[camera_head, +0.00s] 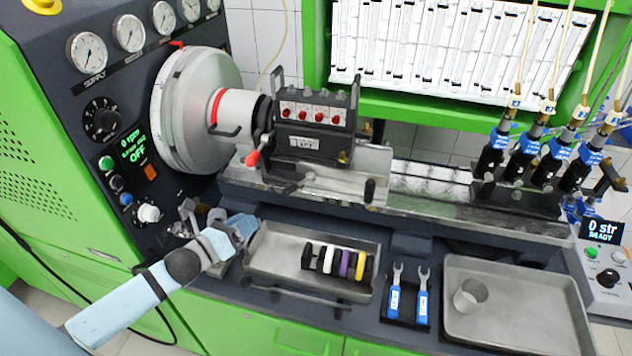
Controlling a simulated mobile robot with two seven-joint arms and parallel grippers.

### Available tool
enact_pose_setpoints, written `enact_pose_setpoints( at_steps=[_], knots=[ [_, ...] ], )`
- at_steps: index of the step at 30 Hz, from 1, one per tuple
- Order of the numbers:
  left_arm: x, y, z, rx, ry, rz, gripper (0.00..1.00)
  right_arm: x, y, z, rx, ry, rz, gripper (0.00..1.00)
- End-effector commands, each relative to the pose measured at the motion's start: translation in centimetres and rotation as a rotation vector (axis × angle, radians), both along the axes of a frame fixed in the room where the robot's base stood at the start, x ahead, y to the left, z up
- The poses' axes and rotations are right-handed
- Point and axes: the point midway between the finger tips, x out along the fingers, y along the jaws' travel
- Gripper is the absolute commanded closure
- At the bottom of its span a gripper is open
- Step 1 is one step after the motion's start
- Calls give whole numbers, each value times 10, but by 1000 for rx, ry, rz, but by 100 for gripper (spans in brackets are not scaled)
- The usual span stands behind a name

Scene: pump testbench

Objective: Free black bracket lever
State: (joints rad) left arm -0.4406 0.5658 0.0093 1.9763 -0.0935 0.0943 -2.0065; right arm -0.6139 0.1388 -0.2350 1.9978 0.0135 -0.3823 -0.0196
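The pump (312,125), a dark block with several red caps, sits on a metal bracket (345,183) above the bench rail. A lever with a black handle (370,190) stands at the bracket's front right. A second lever with a red handle (252,158) is at the pump's left side. My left gripper (243,228) is low at the left, by the left corner of the parts tray, below and apart from both levers. Its fingers are small and seen at an angle, so their opening is unclear. My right gripper is not in view.
The parts tray (262,255) holds a rack of coloured pieces. Two blue-handled wrenches (394,300) lie beside it. A right-hand tray (530,310) holds a cup (470,295). Injectors (520,155) with hoses stand at the rail's right. A large drive disc (185,110) is left of the pump.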

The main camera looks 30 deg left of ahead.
Motion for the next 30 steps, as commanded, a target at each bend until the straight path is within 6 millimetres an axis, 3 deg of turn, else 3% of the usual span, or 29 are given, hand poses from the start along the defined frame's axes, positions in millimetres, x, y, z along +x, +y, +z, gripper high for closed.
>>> enact_pose_setpoints(
  at_steps=[4, 8, 24, 30],
  knots=[
    [-2, 6, 0, 84, -32, 2, 67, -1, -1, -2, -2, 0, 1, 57],
    [9, 4, 2, 89, -36, 2, 67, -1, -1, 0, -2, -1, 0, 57],
    [104, -21, 3, 85, -34, 3, 67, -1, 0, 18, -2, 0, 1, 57],
    [124, -27, 1, 86, -32, 3, 67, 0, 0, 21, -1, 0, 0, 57]
  ],
)
